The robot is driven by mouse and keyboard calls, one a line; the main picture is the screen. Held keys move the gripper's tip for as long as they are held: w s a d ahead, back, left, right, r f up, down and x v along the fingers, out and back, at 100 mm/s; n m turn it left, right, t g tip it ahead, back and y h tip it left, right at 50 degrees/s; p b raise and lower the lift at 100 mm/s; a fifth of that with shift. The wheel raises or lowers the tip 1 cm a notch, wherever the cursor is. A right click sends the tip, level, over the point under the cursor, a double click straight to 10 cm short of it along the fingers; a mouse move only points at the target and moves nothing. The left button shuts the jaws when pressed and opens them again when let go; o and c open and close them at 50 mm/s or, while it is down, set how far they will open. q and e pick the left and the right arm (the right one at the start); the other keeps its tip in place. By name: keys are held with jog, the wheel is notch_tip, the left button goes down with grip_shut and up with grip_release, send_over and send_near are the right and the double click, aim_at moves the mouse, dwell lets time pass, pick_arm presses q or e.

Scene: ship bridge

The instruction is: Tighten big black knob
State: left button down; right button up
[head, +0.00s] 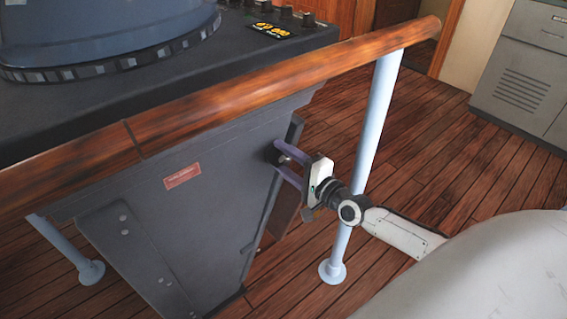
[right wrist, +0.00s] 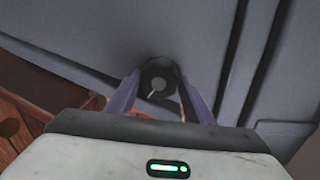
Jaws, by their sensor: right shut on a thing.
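The big black knob (right wrist: 162,75) is round, with a pale pointer line slanting on its face. It sits on the side of the grey console, between the two purple fingers of my right gripper (right wrist: 160,84) in the right wrist view. In the head view the knob (head: 272,155) is a dark shape, partly hidden at the fingertips. My right gripper (head: 281,157) reaches in from the right below the wooden rail and is shut on the knob. My left gripper is not in view.
A wooden handrail (head: 240,97) runs above the gripper on pale blue posts; one post (head: 369,145) stands close to my right wrist. The grey console (head: 190,215) has a red label. Small knobs (head: 286,13) line its top. A grey cabinet (head: 520,75) stands far right.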

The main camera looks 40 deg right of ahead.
jog(key=shift+f+m+b, duration=0.25)
jog(key=shift+m+b, duration=0.35)
jog(key=shift+m, duration=0.3)
jog(key=m+b, duration=0.2)
jog(key=shift+m, duration=0.3)
jog(key=m+b, duration=0.1)
jog(key=m, duration=0.1)
jog(key=shift+m+y+b, duration=0.3)
jog(key=shift+b, duration=0.1)
jog(key=m+b, duration=0.1)
jog(key=m, duration=0.1)
jog(key=shift+m, duration=0.3)
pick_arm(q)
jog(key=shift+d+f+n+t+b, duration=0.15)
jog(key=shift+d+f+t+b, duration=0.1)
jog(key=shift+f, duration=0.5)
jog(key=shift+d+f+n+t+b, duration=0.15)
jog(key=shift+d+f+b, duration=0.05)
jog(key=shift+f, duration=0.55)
pick_arm(e)
jog(key=shift+r+m, duration=0.1)
jog(key=shift+m, duration=0.6)
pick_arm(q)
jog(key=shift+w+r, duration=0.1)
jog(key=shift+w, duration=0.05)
